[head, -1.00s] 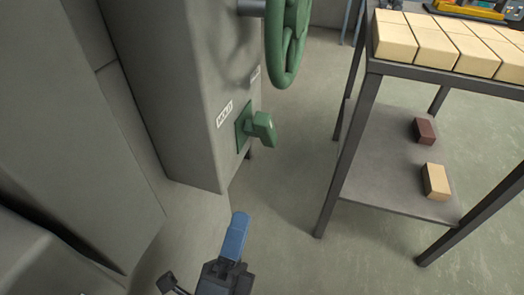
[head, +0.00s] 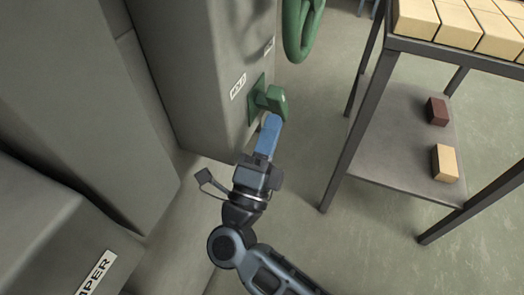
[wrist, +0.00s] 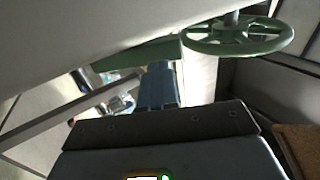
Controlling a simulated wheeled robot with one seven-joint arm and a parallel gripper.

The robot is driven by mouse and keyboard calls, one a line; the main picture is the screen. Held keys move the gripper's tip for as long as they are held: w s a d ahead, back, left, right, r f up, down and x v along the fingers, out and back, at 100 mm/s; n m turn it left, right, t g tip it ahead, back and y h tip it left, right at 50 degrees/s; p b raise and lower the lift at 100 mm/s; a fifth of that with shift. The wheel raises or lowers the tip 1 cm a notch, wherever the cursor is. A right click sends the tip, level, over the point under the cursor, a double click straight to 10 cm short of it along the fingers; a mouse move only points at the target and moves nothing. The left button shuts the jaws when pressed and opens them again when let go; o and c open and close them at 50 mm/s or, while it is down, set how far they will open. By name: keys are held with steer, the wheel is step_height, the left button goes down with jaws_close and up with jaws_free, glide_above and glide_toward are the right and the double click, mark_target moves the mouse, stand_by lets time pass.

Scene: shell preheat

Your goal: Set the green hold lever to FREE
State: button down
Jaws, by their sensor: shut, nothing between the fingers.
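The green hold lever (head: 275,97) sticks out from a green plate (head: 256,100) on the side of a grey cabinet, below a HOLD label (head: 238,87). My gripper (head: 271,122) has blue fingers, shut and empty. Its tips are at the lever's lower end in the head view; I cannot tell whether they touch it. In the wrist view, the fingers (wrist: 160,75) point up beside a long green piece (wrist: 140,54) that looks like the lever or its plate. A second label (head: 269,47) sits farther along the cabinet, too small to read.
A green handwheel (head: 300,28) stands above the lever and also shows in the wrist view (wrist: 238,36). A metal rack (head: 385,45) with pale bricks is on the right, with two loose bricks on its lower shelf (head: 395,150). Floor between cabinet and rack is clear.

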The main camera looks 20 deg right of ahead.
mark_target(278, 99)
steer(key=shift+x, duration=0.75)
steer(key=shift+r+p, duration=0.2)
steer(key=shift+p, duration=0.55)
steer(key=shift+r+g+y+p, duration=0.2)
steer(key=shift+g+y+p, duration=0.2)
steer(key=shift+p, duration=0.25)
step_height(278, 99, up, 2)
steer(key=p, duration=0.3)
steer(key=g+y+p, duration=0.1)
steer(key=p, duration=0.2)
steer(key=shift+w+d+g+y, duration=0.15)
steer(key=shift+g+y, duration=0.15)
steer(key=g+y+p, duration=0.1)
steer(key=p, duration=0.2)
steer(key=r+g+y+p, duration=0.1)
steer(key=p, duration=0.2)
steer(key=shift+w+d, duration=0.25)
steer(key=shift+d, duration=0.05)
steer(key=shift+w+d+r+p, duration=0.25)
steer(key=shift+w+d+p, duration=0.25)
steer(key=shift+p, duration=0.95)
steer(key=shift+w, duration=0.1)
